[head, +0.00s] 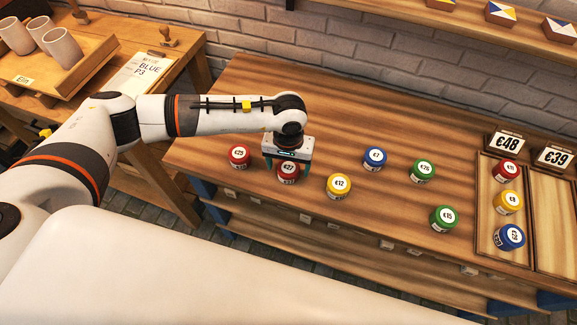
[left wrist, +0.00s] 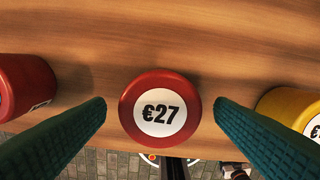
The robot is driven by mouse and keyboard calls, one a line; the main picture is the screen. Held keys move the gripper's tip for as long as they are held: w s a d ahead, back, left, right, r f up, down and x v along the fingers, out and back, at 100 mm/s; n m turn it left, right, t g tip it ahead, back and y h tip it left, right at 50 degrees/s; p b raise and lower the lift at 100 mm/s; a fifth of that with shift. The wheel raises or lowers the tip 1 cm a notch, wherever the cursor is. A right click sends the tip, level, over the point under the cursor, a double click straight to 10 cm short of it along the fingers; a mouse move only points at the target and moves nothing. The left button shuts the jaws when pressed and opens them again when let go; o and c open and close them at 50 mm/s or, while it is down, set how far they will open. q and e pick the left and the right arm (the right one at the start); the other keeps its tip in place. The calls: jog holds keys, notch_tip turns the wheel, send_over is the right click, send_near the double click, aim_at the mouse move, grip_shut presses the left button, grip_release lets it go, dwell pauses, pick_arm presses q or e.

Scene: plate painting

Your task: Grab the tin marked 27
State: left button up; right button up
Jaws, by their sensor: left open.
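The tin marked 27 (head: 287,172) is red with a white lid label and stands near the front edge of the wooden counter. In the left wrist view the same tin (left wrist: 160,108) is centred between the two fingers. My left gripper (head: 286,168) is open above and around the tin, with a gap on each side and no visible contact. The fingers in the wrist view (left wrist: 160,118) are green and ridged. My right gripper is not in the frames.
A red tin marked 25 or similar (head: 239,156) stands close left, and a yellow tin marked 12 (head: 338,186) close right. Blue (head: 375,158) and green tins (head: 422,171) stand farther right. Wooden trays (head: 487,235) with price signs are at the right.

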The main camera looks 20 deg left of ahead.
pick_arm(q)
jog(key=shift+f, duration=1)
jog(key=c, duration=1.1)
